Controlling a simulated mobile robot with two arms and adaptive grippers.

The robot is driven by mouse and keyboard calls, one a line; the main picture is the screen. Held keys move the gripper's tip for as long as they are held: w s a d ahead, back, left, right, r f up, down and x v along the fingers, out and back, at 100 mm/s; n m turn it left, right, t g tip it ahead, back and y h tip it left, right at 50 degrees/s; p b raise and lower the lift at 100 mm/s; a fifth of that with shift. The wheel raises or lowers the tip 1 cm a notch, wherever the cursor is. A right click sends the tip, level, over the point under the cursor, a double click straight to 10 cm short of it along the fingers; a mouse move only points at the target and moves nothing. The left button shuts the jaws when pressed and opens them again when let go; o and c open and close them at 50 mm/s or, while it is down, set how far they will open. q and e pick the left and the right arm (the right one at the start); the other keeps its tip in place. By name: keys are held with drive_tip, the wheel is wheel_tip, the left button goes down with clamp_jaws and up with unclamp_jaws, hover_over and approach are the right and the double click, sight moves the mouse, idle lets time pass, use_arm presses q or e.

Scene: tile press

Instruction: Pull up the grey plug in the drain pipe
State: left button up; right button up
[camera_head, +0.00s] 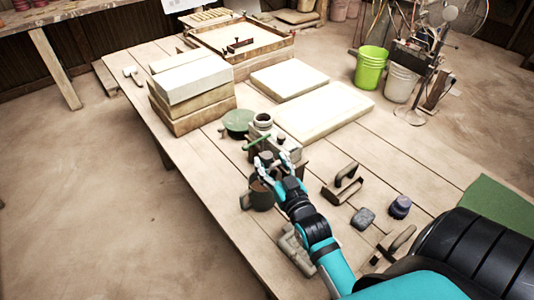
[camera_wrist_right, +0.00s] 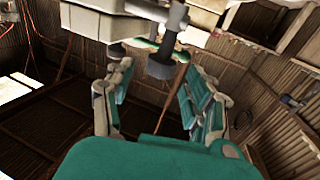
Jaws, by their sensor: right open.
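My right gripper (camera_head: 271,161) is open at the near side of a small grey-white press with a green handle (camera_head: 257,142) on the table. In the right wrist view, the open fingers (camera_wrist_right: 152,66) stand to either side of a dark grey plug (camera_wrist_right: 160,69), with a gap visible on both sides. The plug sits at the end of a grey drain pipe (camera_wrist_right: 176,20), which hangs from a pale body (camera_wrist_right: 120,25). In the head view the plug is too small to make out surely. My left gripper is not in view.
A dark mug (camera_head: 262,196) stands just beside the right gripper. A wooden-handled float (camera_head: 343,187), a grey block (camera_head: 363,217) and a dark purple jar (camera_head: 400,207) lie to the right.

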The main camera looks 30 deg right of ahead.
sight(269, 160)
drive_tip(key=w, duration=0.2)
drive_tip(key=shift+w+d, duration=0.4)
drive_tip(key=shift+w, duration=0.3)
drive_tip(key=c, duration=1.1)
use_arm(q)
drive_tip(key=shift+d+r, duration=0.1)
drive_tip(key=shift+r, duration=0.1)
use_arm(e)
clamp_jaws()
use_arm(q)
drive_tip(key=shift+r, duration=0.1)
